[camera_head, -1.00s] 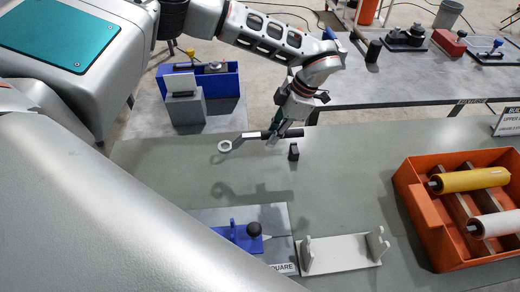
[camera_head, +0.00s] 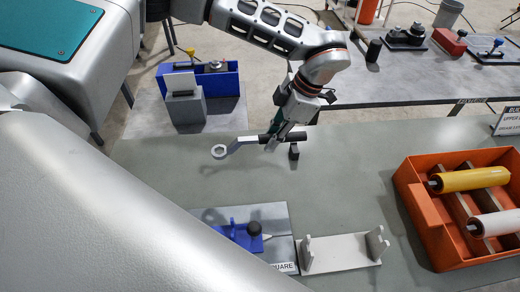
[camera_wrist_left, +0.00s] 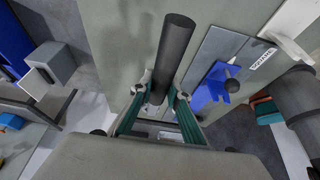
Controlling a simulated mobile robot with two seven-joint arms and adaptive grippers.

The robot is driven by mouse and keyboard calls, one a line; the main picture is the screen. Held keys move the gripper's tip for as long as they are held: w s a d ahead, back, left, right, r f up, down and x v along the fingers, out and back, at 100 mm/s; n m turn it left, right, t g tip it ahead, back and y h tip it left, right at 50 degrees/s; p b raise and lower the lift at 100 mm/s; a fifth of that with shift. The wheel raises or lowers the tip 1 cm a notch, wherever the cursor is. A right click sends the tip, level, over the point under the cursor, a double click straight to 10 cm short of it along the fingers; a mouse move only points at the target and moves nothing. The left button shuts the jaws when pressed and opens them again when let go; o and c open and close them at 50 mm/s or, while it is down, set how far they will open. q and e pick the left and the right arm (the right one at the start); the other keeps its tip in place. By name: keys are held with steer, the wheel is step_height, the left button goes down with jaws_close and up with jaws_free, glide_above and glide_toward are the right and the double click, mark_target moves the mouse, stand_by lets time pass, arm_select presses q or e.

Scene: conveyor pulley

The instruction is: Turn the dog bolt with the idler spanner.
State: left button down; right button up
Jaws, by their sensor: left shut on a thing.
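The idler spanner (camera_head: 240,145), with a pale ring end at left and a black handle, is in my left gripper (camera_head: 273,143). The gripper is shut on it, and the spanner's shadow lies apart from it on the table, so it is held above the surface. In the left wrist view, the black handle (camera_wrist_left: 175,48) stands out between the fingers (camera_wrist_left: 160,98). A blue fixture (camera_head: 236,237) with a black knob (camera_head: 254,229) sits on a grey plate in front. I cannot make out which part is the dog bolt. My right gripper is not in view.
A pale bracket (camera_head: 340,254) lies right of the grey plate (camera_head: 270,213). An orange crate (camera_head: 418,217) with yellow and white rollers is at right. The table between block and crate is clear.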

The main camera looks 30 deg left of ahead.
mark_target(264, 136)
arm_select(q)
steer(key=s+d+r, duration=0.3)
steer(key=s+r, duration=0.3)
steer(key=shift+s, duration=0.35)
stand_by(0.6)
steer(key=shift+d, duration=0.1)
